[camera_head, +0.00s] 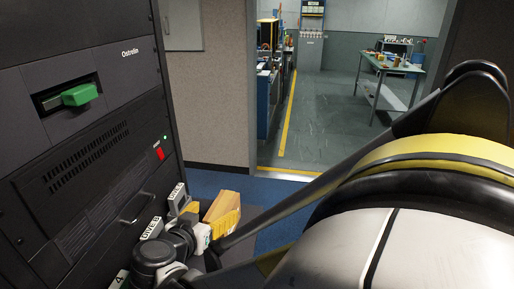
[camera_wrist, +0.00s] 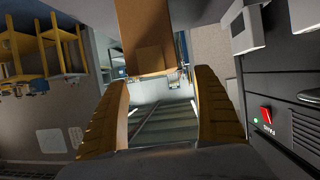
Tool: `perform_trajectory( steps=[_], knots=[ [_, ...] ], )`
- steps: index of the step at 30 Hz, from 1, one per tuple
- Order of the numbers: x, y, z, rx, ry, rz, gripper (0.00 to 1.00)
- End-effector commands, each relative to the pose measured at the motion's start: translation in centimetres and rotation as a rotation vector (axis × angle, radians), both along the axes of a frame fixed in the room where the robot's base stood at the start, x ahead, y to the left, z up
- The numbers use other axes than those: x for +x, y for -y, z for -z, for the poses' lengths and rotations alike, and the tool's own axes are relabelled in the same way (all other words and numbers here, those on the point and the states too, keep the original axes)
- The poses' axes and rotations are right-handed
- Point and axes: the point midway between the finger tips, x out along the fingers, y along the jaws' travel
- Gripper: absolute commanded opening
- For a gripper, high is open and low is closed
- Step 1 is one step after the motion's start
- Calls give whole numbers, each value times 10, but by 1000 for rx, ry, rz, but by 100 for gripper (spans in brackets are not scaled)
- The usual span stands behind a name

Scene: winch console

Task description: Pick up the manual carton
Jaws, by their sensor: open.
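The manual carton appears as a plain brown box (camera_wrist: 145,40) at the top middle of the wrist view, just ahead of my fingertips and roughly in line with the gap between them. Its far end runs out of the frame. I cannot tell whether a finger touches the carton.
The dark console (camera_head: 85,120) rises close on the left, with a green handle (camera_head: 79,95) and a red switch (camera_head: 159,153). White labelled blocks (camera_head: 152,228) jut from its lower edge. A doorway opens onto a room with a green-topped workbench (camera_head: 390,64).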

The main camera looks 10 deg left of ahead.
Motion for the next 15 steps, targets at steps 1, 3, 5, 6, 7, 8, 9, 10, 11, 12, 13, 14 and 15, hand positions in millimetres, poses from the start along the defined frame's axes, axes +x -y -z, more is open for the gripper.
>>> perform_trajectory(
  steps=[1,3,5,6,7,8,9,10,11,12,13,14,15],
  knots=[
    [5,2,4,0,0,2,79],
    [14,5,10,1,0,4,79],
    [23,8,15,1,0,6,79],
    [29,9,18,1,0,5,79],
    [33,10,19,1,0,6,79],
    [37,11,20,0,0,5,79],
    [41,11,21,-1,0,4,79],
    [43,12,21,0,1,3,79],
    [44,12,21,0,1,3,79],
    [44,12,21,0,0,3,79],
    [44,12,20,0,0,2,79],
    [44,12,20,0,0,2,79],
    [44,12,20,0,0,2,79]
  ],
)
